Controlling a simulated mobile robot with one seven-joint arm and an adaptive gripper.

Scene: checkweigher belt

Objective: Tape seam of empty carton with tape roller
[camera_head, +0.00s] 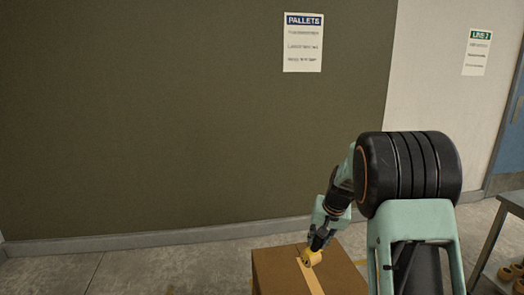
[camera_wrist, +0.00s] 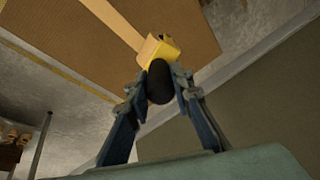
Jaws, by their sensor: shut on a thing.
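The brown carton (camera_head: 276,273) stands at the bottom middle of the head view, and its top fills the upper part of the wrist view (camera_wrist: 198,22). A paler strip of tape (camera_head: 312,279) runs along the carton's top. The yellow tape roller (camera_head: 311,257) sits at the far end of this strip; in the wrist view (camera_wrist: 152,50) it is at or just over the carton's edge. My gripper (camera_wrist: 160,75) is shut on the roller's dark handle (camera_wrist: 160,88). I cannot tell whether the roller touches the cardboard.
A metal table (camera_head: 512,200) with several tape rolls (camera_head: 510,271) stands at the right edge. A dark wall panel (camera_head: 180,120) with a PALLETS sign (camera_head: 303,42) is behind the carton. The floor (camera_head: 130,272) left of the carton is clear.

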